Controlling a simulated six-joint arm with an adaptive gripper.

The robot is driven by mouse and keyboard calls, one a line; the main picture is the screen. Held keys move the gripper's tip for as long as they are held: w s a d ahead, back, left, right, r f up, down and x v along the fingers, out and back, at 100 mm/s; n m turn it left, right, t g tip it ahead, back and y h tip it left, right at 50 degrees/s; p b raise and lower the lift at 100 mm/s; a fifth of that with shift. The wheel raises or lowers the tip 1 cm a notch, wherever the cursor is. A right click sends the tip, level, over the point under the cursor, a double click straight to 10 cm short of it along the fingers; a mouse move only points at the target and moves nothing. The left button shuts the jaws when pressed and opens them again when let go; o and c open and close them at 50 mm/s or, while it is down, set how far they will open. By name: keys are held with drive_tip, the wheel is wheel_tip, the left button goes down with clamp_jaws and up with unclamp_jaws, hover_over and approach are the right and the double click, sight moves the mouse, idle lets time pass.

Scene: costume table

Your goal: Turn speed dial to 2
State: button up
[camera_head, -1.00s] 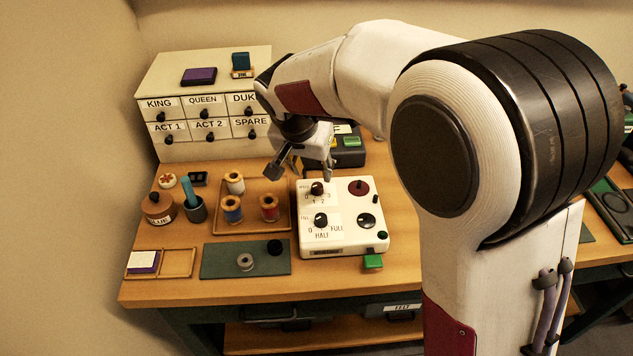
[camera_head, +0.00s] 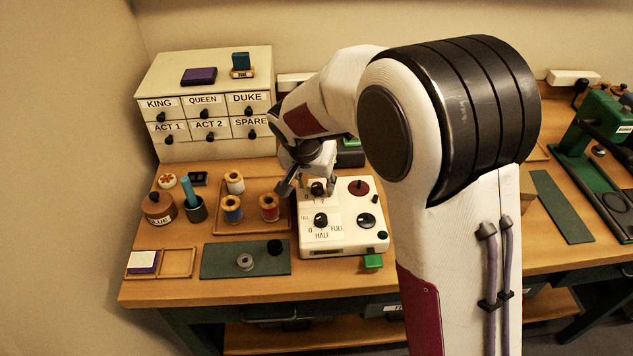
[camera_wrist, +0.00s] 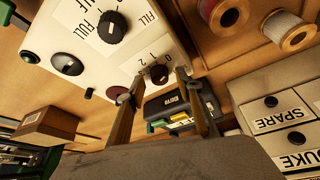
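My gripper (camera_head: 310,190) is open over the upper left of the box. In the wrist view its fingertips (camera_wrist: 160,80) lie on either side of the dial, apart from it. I cannot tell how far above the box they are. The gripper partly hides the dial's scale in the head view.
A second black dial (camera_head: 320,220) marked HALF and FULL sits just below the speed dial. A red knob (camera_head: 358,187) and a dark round knob (camera_head: 367,220) are on the box's right. Thread spools (camera_head: 269,208) stand on a tray to the left. The drawer cabinet (camera_head: 205,105) stands behind.

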drive_tip(key=shift+w+f, duration=0.1)
drive_tip(key=shift+f, duration=0.05)
clamp_jaws()
